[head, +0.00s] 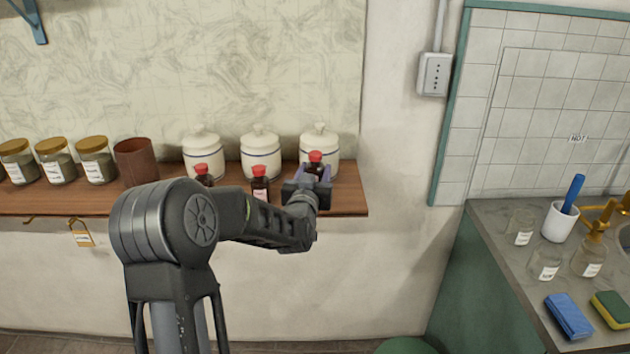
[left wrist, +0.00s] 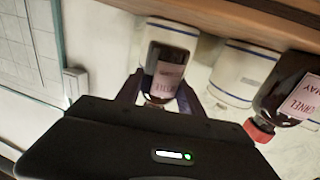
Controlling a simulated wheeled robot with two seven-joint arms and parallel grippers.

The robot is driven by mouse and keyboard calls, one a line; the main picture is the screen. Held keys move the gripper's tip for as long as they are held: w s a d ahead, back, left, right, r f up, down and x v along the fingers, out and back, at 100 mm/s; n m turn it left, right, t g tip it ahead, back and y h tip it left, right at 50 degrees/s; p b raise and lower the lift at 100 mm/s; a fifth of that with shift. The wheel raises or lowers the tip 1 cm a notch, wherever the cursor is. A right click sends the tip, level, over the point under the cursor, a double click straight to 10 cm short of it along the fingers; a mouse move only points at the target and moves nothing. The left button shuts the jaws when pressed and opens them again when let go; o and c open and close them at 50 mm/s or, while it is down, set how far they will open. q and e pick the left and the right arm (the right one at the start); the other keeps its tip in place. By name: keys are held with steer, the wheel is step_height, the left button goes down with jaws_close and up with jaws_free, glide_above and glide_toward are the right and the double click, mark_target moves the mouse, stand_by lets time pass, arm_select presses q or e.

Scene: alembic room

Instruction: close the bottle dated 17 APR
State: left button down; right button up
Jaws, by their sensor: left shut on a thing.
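Three small dark bottles with red tops stand along the shelf: a left one (head: 204,178), a middle one (head: 260,189) and a right one (head: 315,167). My left gripper (head: 313,176) is shut on the right bottle near its top end, with a finger on either side. In the left wrist view this bottle (left wrist: 167,68) shows a pinkish label, only partly readable. The neighbouring bottle (left wrist: 285,97) has a red cap and a label partly reading "MAY". I cannot read 17 APR anywhere. The gripper hides part of the held bottle's top. My right gripper is not in view.
Several white lidded jars (head: 261,152) stand close behind the bottles. A brown cup (head: 136,163) and glass jars (head: 95,160) stand farther left on the wooden shelf (head: 352,195). A counter (head: 487,232) with glassware and sponges is at the right.

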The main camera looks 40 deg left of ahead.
arm_select(q)
step_height(320, 180, down, 3)
steer(key=shift+r, duration=0.15)
steer(key=c, duration=0.7)
jaws_free()
